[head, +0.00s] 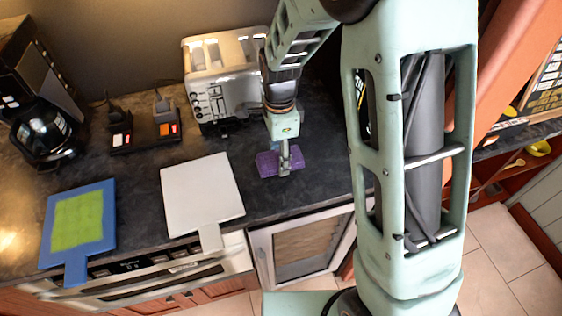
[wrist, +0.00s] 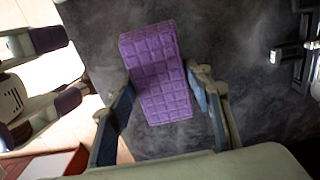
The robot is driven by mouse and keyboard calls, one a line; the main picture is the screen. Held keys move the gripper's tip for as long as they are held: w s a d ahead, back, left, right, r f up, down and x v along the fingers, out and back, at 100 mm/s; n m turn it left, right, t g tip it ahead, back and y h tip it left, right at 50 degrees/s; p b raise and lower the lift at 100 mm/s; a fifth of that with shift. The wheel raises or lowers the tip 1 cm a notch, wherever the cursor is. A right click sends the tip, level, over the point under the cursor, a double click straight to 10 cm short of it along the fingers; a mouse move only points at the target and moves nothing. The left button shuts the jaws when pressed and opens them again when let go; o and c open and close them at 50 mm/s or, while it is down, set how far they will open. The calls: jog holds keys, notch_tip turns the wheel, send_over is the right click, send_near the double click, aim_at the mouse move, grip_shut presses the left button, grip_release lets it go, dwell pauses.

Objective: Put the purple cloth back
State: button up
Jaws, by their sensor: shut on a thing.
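The purple cloth (head: 268,164) is a quilted, rectangular purple piece at the dark counter, below the toaster in the head view. In the wrist view the purple cloth (wrist: 156,75) lies between the two fingers, its far end reaching beyond them. My gripper (head: 285,160) points down over the cloth. In the wrist view my gripper (wrist: 163,92) has a finger at each side of the cloth and is shut on it. I cannot tell whether the cloth touches the counter.
The white toaster (head: 225,85) stands behind the cloth. A white board (head: 200,190) lies to the left, and a blue board with a green top (head: 78,222) farther left. A coffee maker (head: 40,125) stands at the far left. The dark counter (head: 325,165) is bare right of the cloth.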

jog(key=shift+w+f, duration=0.15)
jog(key=shift+f, duration=0.15)
jog(key=shift+w+d+f+b, duration=0.1)
jog(key=shift+f+b, duration=0.55)
jog(key=shift+f, duration=0.2)
jog(key=shift+w+d+f+b, duration=0.1)
jog(key=shift+f+b, duration=0.55)
jog(key=shift+f, duration=0.2)
jog(key=shift+f, duration=0.15)
jog(key=o, duration=1.3)
jog(key=shift+o, duration=0.2)
notch_tip(320, 180, up, 12)
jog(key=shift+r, duration=0.2)
jog(key=shift+b, duration=0.3)
